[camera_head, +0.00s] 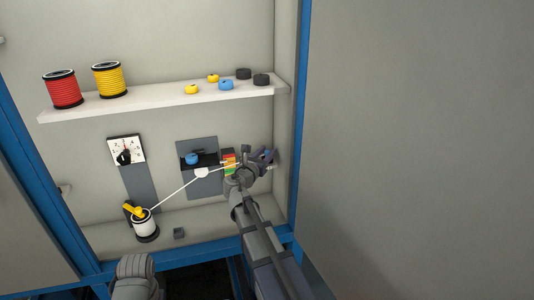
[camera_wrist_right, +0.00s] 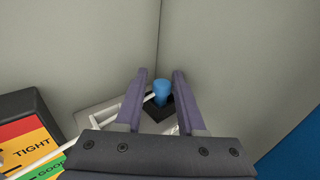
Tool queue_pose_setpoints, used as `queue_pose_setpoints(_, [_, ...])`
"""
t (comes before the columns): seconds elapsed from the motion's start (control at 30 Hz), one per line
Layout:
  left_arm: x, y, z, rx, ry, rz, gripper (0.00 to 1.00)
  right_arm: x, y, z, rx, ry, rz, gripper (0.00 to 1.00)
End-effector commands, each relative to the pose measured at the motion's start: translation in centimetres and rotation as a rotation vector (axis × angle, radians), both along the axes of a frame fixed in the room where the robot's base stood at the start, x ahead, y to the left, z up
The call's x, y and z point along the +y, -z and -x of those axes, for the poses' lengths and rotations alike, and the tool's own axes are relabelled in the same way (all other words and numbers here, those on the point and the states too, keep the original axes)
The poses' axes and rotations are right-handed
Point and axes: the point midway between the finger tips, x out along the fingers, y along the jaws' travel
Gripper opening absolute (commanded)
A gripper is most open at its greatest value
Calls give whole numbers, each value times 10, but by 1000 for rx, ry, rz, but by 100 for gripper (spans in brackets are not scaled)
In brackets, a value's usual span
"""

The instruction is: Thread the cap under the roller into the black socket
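A blue cap (camera_wrist_right: 161,90) stands at a black socket (camera_wrist_right: 159,109) in the right wrist view; I cannot tell how deep it sits. A white cable (camera_wrist_right: 148,97) reaches the cap from the left. My right gripper (camera_wrist_right: 161,74) is open, with its fingers on either side of the cap and gaps to both. In the head view my right gripper (camera_head: 264,156) is at the right of the panel and mostly hides the cap. The cable (camera_head: 176,192) runs from a white spool (camera_head: 146,228) past the white roller (camera_head: 202,173) to the right.
A tension gauge with red, yellow and green bands (camera_head: 229,163) stands just left of my right gripper. A dial (camera_head: 126,151) is mounted further left. A shelf (camera_head: 150,103) above holds red and yellow spools and several small caps. The blue frame post (camera_head: 297,120) is close on the right.

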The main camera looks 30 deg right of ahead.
Motion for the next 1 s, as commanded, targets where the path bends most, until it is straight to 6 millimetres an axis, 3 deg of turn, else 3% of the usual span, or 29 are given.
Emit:
queue_pose_setpoints(0.1, [0,0,0,0,0,0,100,-2,0,2,-1,7,0,60])
queue_pose_setpoints(0.57, [0,0,0,0,0,0,100,-1,0,6,0,12,-1,60])
queue_pose_setpoints(1.0, [0,-3,0,0,0,0,100,54,-3,39,1,1,1,60])
